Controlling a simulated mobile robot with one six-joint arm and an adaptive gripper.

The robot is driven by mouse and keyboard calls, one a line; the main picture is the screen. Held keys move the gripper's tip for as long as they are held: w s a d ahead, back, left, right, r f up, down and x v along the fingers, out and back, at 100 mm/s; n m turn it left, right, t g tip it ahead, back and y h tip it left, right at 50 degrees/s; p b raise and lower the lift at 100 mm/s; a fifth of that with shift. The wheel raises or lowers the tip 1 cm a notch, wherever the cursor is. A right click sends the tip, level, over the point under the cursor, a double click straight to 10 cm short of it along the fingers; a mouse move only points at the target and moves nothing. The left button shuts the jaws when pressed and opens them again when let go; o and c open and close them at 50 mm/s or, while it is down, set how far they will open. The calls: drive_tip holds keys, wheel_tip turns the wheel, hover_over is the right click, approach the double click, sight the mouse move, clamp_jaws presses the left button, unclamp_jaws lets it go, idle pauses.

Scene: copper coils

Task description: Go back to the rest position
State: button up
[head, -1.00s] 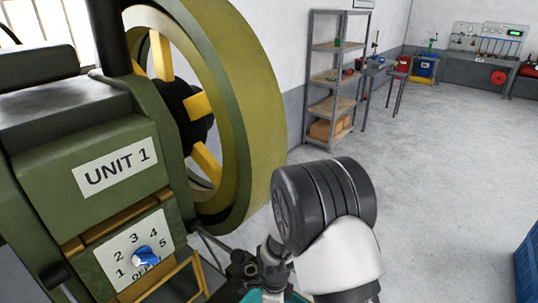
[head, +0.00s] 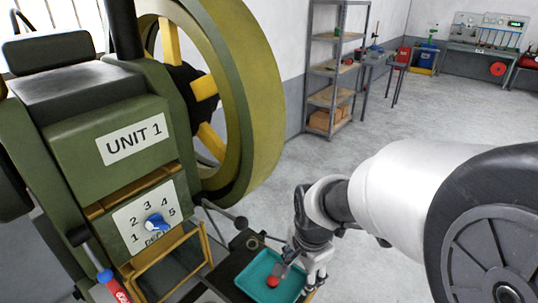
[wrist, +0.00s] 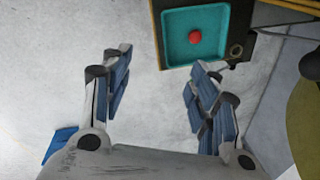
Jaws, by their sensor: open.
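My gripper (head: 318,278) is at the lower middle of the head view, beside the right part of a teal tray (head: 247,287). In the wrist view my gripper (wrist: 158,85) is open, with its two blue-padded fingers wide apart and nothing between them. A small red ball-like thing (head: 272,281) lies in the tray. The red thing (wrist: 194,37) also shows in the wrist view, inside the tray (wrist: 172,52), beyond the fingertips and apart from them.
The green machine marked UNIT 1 (head: 112,115), with a large wheel (head: 262,110) and a blue-and-white dial knob (head: 156,224), stands at left. A grey shelf (head: 333,70) and a workbench (head: 470,66) stand at the back. The floor (head: 430,115) between is clear.

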drive_tip(key=s+d+r+n+t, duration=0.1)
drive_tip(key=s+d+r+n, duration=0.2)
drive_tip(key=s+r+n, duration=0.3)
drive_tip(key=s+d+r+n+t, duration=0.1)
drive_tip(key=s+d+r+n, duration=0.2)
drive_tip(key=s, duration=0.8)
wheel_tip(320, 180, up, 4)
drive_tip(key=n, duration=0.2)
drive_tip(key=shift+d+f+n+t, duration=0.2)
drive_tip(key=shift+d+n+t, duration=0.1)
drive_tip(key=shift+n, duration=0.1)
